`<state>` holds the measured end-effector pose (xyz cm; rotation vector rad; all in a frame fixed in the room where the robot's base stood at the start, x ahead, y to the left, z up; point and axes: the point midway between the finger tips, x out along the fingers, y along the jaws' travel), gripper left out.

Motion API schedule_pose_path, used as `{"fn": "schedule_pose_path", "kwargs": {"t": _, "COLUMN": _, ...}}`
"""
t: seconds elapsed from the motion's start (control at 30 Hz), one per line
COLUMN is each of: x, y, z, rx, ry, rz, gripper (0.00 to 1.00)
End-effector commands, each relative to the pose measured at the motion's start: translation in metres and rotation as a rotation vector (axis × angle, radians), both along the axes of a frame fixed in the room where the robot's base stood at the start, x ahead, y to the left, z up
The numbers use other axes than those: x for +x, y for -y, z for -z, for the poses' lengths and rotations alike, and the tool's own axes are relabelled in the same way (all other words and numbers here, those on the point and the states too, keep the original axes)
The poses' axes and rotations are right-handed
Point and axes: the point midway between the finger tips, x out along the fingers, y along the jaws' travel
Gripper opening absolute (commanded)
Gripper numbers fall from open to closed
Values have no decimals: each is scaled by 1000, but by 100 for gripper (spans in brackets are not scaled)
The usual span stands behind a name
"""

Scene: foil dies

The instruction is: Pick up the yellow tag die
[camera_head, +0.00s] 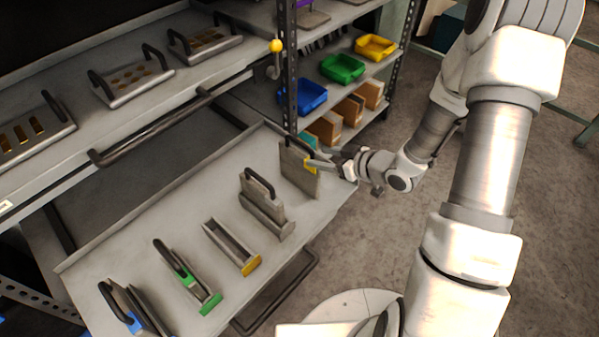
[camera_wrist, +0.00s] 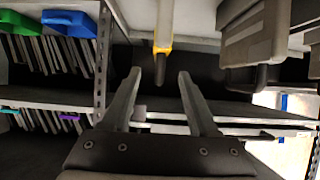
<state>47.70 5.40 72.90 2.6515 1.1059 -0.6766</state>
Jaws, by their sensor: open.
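The yellow tag die (camera_head: 297,176) is a grey upright plate with a black handle along its top and a yellow tag. It stands at the far right end of the tilted tray (camera_head: 328,194). In the wrist view its yellow tag (camera_wrist: 162,47) and the dark handle (camera_wrist: 160,68) show edge-on. My gripper (camera_head: 316,162) is at the die's right side, by its tag and handle. In the wrist view my gripper (camera_wrist: 159,73) is open, with the handle between the fingertips in the picture. Contact cannot be told.
A grey die (camera_head: 265,213) with a black handle stands beside it, also in the wrist view (camera_wrist: 255,38). An empty yellow-marked holder (camera_head: 230,247), a green-marked die (camera_head: 178,264) and a blue-marked die (camera_head: 135,318) lie nearer. Shelves with coloured bins (camera_head: 343,69) stand behind.

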Motion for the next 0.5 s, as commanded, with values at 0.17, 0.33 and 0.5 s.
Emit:
{"fn": "schedule_pose_path", "kwargs": {"t": 0.17, "x": 19, "y": -19, "z": 17, "rx": -1, "ry": 0, "rz": -1, "gripper": 60}}
{"fn": "schedule_pose_path", "kwargs": {"t": 0.33, "x": 25, "y": -25, "z": 20, "rx": 0, "ry": 0, "rz": 0, "gripper": 60}}
{"fn": "schedule_pose_path", "kwargs": {"t": 0.5, "x": 32, "y": -33, "z": 29, "rx": 0, "ry": 0, "rz": -1, "gripper": 60}}
